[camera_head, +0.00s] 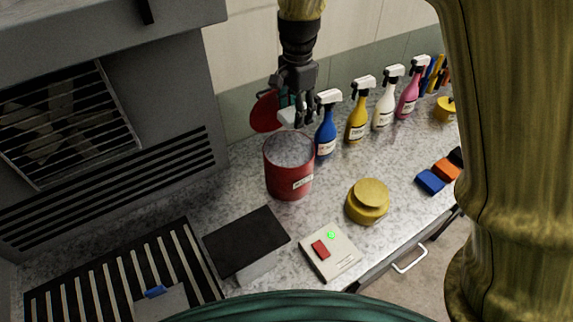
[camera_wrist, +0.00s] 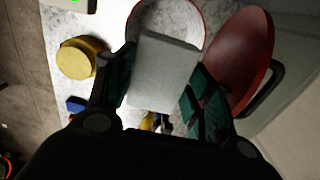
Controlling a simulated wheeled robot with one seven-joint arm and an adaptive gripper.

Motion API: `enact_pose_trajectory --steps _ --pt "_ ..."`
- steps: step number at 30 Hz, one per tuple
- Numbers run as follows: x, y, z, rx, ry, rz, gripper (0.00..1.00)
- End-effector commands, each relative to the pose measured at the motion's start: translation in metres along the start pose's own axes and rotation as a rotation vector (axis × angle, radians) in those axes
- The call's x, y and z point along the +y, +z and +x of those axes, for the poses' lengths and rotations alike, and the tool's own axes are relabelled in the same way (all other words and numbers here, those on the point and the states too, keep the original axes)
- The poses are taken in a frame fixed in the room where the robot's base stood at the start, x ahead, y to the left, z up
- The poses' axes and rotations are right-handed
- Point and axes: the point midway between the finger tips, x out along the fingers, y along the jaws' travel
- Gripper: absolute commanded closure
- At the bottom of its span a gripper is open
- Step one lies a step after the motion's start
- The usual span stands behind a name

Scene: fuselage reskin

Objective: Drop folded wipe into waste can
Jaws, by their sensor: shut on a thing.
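The folded wipe (camera_wrist: 163,72) is a pale grey-white flat block. My gripper (camera_wrist: 160,85) is shut on it, one finger pad on each side. In the head view my gripper (camera_head: 297,110) is above the red waste can (camera_head: 289,183), near its back rim, and the wipe (camera_head: 288,116) shows small between the fingers. The can stands upright on the counter with its round mouth open and its red lid (camera_head: 264,112) tilted up at the back. In the wrist view the can's rim (camera_wrist: 204,22) shows beyond the wipe, and the wipe hides part of the mouth.
Several spray bottles, with a blue one (camera_head: 325,138) closest, stand right of the can. A yellow round tin (camera_head: 367,204), a switch box (camera_head: 330,252) with a green light and a black-topped block (camera_head: 246,240) lie in front. A grey machine (camera_head: 110,110) stands left.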

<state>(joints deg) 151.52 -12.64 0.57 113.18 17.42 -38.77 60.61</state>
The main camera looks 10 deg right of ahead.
Motion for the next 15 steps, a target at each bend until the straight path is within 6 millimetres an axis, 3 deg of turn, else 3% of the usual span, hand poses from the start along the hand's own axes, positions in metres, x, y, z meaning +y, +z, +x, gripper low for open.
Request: enact_pose_trajectory --steps 15 --pt "-0.003 -0.001 0.051 -0.001 0.003 0.0 0.66"
